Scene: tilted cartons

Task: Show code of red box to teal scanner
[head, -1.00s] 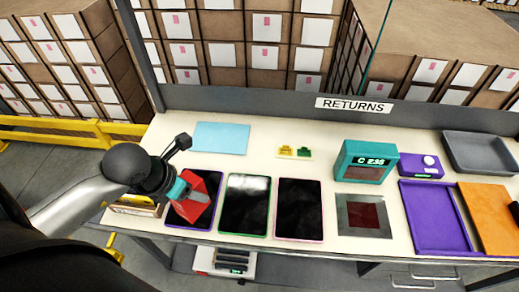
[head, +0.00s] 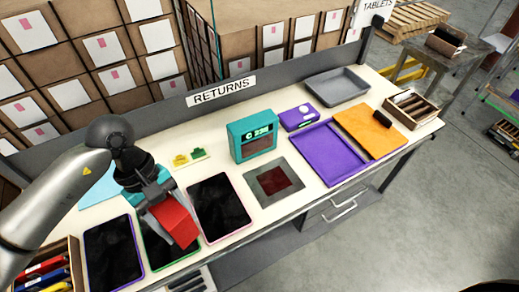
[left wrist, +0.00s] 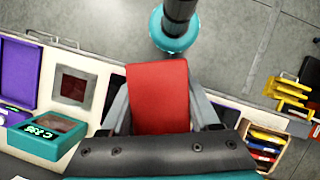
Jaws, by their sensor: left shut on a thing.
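The red box (head: 178,221) is in my left gripper (head: 168,210), held tilted above the green-edged tablet (head: 150,250). In the left wrist view the red box (left wrist: 158,97) sits between the two grey fingers, which are shut on it. Its face there is plain red; no code shows in either view. The teal scanner (head: 240,147) stands on the table to the right of the gripper and apart from the box, with a small display on its front. It also shows in the left wrist view (left wrist: 32,146) at lower left. My right gripper is not in view.
A pink-edged tablet (head: 220,208) and a grey plate with a dark red window (head: 259,188) lie right of the box. A purple tray (head: 328,153), purple device (head: 299,117) and orange board (head: 370,131) lie farther right. A bin of coloured items (head: 45,268) is at lower left.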

